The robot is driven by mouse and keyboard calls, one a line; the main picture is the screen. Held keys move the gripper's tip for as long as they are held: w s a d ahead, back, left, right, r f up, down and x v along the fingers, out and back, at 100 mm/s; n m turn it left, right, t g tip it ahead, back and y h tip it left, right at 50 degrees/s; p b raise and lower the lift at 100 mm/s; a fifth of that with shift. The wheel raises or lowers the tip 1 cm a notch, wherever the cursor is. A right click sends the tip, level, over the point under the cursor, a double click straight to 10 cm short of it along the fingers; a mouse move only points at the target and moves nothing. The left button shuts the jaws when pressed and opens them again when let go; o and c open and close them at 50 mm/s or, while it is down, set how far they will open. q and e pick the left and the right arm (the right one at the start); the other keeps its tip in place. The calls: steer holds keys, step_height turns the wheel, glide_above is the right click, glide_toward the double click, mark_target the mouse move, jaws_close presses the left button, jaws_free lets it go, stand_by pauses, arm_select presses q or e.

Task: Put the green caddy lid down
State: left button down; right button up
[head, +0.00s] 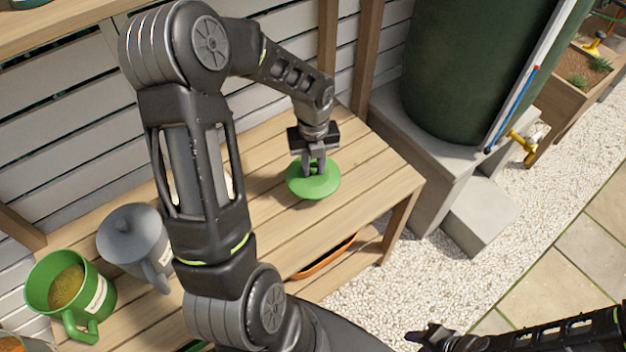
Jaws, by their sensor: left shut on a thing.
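The green caddy lid (322,187) is a round green disc at the right part of the wooden bench (372,185). My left gripper (314,168) points down at its middle and is shut on it, with the fingers at its top. I cannot tell whether the lid touches the bench boards or is just above them. An open green caddy (38,284) with brownish grains inside stands at the far left of the bench. My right gripper (428,337) is low in the picture, over the gravel side, and its jaw state is unclear.
A grey lidded caddy (130,238) stands beside the green one. An orange-brown item (325,262) lies on the shelf below. A dark green barrel (475,70) on a concrete block stands right of the bench. Bare boards surround the lid.

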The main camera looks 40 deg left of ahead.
mark_target(313, 173)
arm_select(q)
steer(key=shift+f, duration=0.8)
steer(key=shift+f, duration=1.85)
steer(key=shift+f+b, duration=0.1)
steer(key=shift+b, duration=0.2)
steer(key=c, duration=1.3)
jaws_free()
steer(key=shift+o, duration=0.2)
step_height(313, 173, up, 12)
steer(key=shift+r+p, duration=0.1)
steer(key=shift+p, duration=0.6)
